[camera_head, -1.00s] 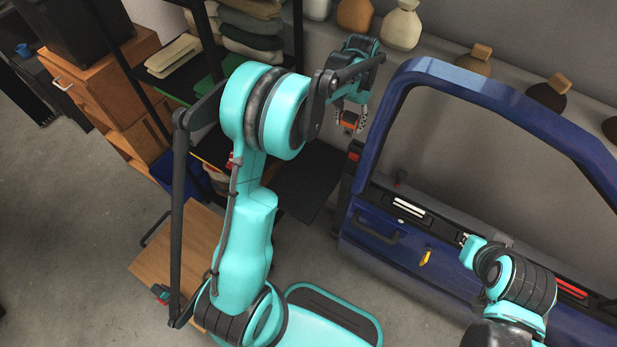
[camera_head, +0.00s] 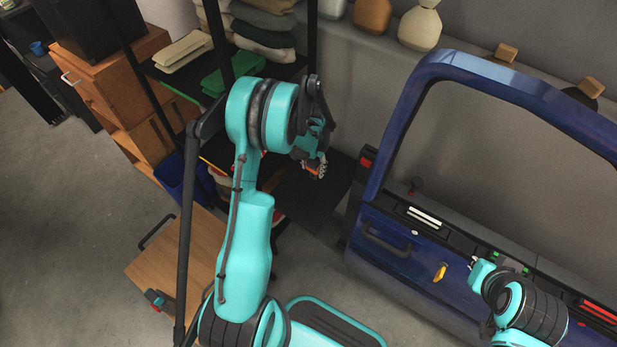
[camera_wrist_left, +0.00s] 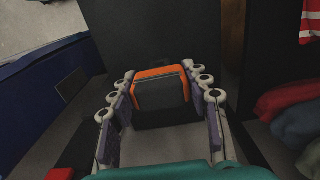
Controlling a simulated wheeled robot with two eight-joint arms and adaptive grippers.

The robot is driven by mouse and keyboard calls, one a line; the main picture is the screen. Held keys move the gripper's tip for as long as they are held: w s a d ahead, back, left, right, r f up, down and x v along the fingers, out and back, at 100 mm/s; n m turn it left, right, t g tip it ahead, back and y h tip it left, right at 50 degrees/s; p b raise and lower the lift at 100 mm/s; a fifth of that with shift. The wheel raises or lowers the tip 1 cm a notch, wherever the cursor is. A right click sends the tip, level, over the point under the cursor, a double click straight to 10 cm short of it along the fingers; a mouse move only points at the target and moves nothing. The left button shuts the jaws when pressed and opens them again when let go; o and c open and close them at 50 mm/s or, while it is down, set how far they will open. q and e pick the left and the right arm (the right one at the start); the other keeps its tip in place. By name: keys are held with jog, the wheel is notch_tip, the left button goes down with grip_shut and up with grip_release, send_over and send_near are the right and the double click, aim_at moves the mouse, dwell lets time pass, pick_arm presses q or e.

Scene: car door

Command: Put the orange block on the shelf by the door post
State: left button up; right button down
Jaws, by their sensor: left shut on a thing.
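My left gripper (camera_head: 316,170) is shut on the orange block (camera_head: 312,172) and holds it over the dark shelf board beside the door. In the left wrist view the block (camera_wrist_left: 162,90) sits between the two fingers, orange at its rim with a dark face. The dark shelf (camera_head: 305,198) lies below the gripper, just left of the post of the blue door (camera_head: 395,130). I cannot tell whether the block touches the shelf. My right gripper (camera_head: 475,266) is small and partly hidden at the door's lower frame; its fingers are unclear.
A rack with folded cloths (camera_head: 262,25) stands behind my left arm. A wooden cabinet (camera_head: 120,85) is at the left. Clay-like jars (camera_head: 420,27) stand along the wall ledge. A yellow door handle part (camera_head: 440,272) shows on the door. Grey floor is free at the left.

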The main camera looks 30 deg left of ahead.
pick_arm(q)
jog(key=shift+a+f, duration=0.6)
jog(key=shift+a, duration=0.35)
jog(key=shift+a+f+b, duration=0.1)
jog(key=shift+f+b, duration=0.1)
jog(key=shift+b, duration=0.1)
notch_tip(320, 180, down, 4)
jog(key=shift+r+b, duration=0.1)
jog(key=shift+b, duration=0.95)
jog(key=shift+s+r, duration=0.1)
jog(key=shift+r, duration=0.05)
jog(key=o, duration=1.2)
jog(key=shift+c, duration=0.2)
